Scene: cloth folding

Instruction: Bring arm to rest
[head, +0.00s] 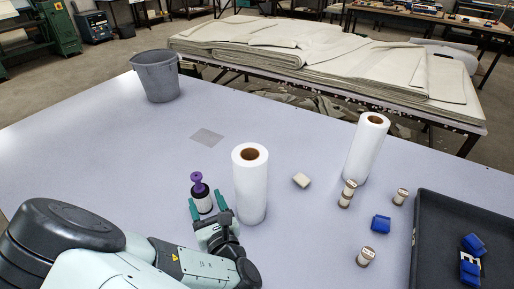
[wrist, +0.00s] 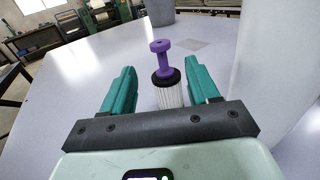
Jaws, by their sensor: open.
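My gripper (head: 207,203) is low over the table at the front, its two green fingers open. In the wrist view my gripper (wrist: 155,93) shows a clear gap between the fingers. A small cylinder (head: 204,204) with a white ribbed body, black collar and purple knob stands upright just beyond and between the fingertips. It also shows in the wrist view (wrist: 166,94), where I cannot tell if a finger touches it. The lower part of the cylinder is partly hidden by the gripper.
A white paper roll (head: 251,190) stands close to the right of my gripper, another (head: 364,150) farther right. A grey bucket (head: 158,78) stands far left; the left table is clear.

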